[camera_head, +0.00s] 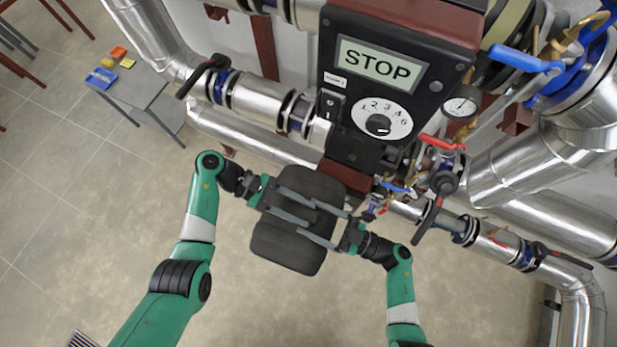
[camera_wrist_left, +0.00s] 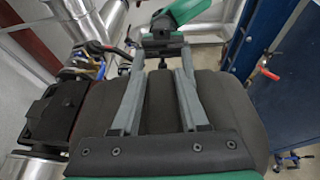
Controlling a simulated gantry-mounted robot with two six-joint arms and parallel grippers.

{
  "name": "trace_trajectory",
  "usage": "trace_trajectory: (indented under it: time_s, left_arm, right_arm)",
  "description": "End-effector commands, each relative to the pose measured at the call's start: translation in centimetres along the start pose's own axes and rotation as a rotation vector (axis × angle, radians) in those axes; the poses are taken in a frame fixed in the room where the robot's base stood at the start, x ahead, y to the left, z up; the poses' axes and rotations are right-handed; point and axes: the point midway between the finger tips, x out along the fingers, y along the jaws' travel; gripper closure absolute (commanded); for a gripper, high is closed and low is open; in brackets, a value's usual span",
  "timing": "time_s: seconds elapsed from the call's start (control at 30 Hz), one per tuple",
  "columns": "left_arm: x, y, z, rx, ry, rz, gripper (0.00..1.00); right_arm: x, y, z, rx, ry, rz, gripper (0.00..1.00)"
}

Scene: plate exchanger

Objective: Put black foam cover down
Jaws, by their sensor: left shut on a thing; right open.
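The black foam cover (camera_head: 283,252) is a dark, rounded, padded piece held in the air in front of the pipework, below the control box, in the head view. My left gripper (camera_head: 311,214) comes in from the left and is shut on the cover. My right gripper (camera_head: 307,221) reaches in from the right, with its fingers open across the cover's face. The fingers of both grippers overlap near its middle. In the left wrist view the cover (camera_wrist_left: 235,105) fills the middle, with grey fingers across it. The grip contact is hidden.
The black control box (camera_head: 395,60) with a STOP display and dial stands just behind the cover. Silver pipes (camera_head: 265,100), valves and a red-handled lever (camera_head: 440,143) lie close by. A grey table (camera_head: 140,88) with small coloured items stands at far left. The floor below is clear.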

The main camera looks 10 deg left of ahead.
Motion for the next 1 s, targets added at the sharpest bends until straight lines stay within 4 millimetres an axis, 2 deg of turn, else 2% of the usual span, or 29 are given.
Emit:
trace_trajectory:
  time_s: [0.13,0.43,0.47,0.9,1.0]
  left_arm:
    - [0.0,0.0,0.0,0.001,0.000,0.000,1.00]
    - [0.0,0.0,0.0,0.001,0.000,0.000,1.00]
    - [0.0,0.0,0.0,0.001,0.000,0.000,1.00]
    - [0.0,0.0,0.0,0.001,0.000,0.001,1.00]
    - [0.0,0.0,0.0,0.000,0.000,0.001,1.00]
  right_arm:
    - [1.6,-0.1,0.0,0.001,0.001,-0.001,0.17]
    - [1.9,0.0,0.0,0.000,0.000,0.001,0.17]
    - [1.9,0.0,0.0,0.000,0.000,0.001,0.20]
    - [1.9,0.0,0.0,0.000,0.000,0.001,0.99]
    - [1.9,0.0,0.0,0.000,0.000,0.001,1.00]
